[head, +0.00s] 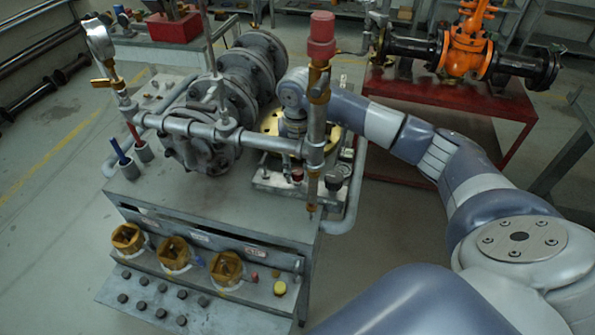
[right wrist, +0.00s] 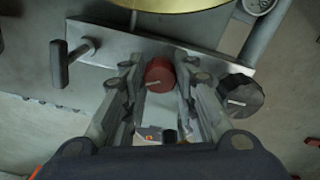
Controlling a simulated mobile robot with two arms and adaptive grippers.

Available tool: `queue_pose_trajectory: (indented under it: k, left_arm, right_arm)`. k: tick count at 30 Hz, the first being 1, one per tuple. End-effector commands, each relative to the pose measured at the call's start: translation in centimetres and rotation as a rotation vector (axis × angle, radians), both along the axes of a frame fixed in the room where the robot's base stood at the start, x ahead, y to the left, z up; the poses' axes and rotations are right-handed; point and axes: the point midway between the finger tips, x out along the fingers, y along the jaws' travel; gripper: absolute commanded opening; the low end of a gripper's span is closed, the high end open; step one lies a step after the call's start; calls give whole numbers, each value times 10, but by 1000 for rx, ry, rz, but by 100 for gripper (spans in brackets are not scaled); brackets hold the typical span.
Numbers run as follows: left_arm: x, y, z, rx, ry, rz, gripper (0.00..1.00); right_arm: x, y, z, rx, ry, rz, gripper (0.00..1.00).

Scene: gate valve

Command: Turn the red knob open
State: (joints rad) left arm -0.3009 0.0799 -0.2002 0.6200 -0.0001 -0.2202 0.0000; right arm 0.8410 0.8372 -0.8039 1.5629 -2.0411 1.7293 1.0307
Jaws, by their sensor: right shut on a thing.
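The red knob (right wrist: 160,73) shows in the right wrist view on a grey metal panel (right wrist: 135,48), with a short pale line on its face. My right gripper (right wrist: 162,90) has its two fingers on either side of the knob and is shut on it. In the head view the small red knob (head: 297,175) is beside the foot of the vertical pipe. My right gripper (head: 294,140) is above it, partly hidden by the pipework. My left gripper is not in view.
A dark knob (right wrist: 241,96) is to the right of the red knob, and a T-shaped handle (right wrist: 70,62) to the left. A vertical pipe with a red cap (head: 321,38) stands close to my right wrist. An orange valve (head: 467,45) is behind.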

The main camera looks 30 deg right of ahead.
Motion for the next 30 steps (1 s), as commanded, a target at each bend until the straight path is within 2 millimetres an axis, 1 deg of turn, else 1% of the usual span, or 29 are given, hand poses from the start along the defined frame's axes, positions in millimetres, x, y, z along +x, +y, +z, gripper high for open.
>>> queue_pose_trajectory:
  k: [1,21,30]
  left_arm:
    - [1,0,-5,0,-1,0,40]
    - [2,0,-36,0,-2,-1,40]
    - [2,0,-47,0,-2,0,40]
  right_arm:
    - [1,-1,-2,-1,-3,43,3]
    - [1,0,-1,0,-4,677,3]
    - [1,0,-1,-1,-2,914,3]
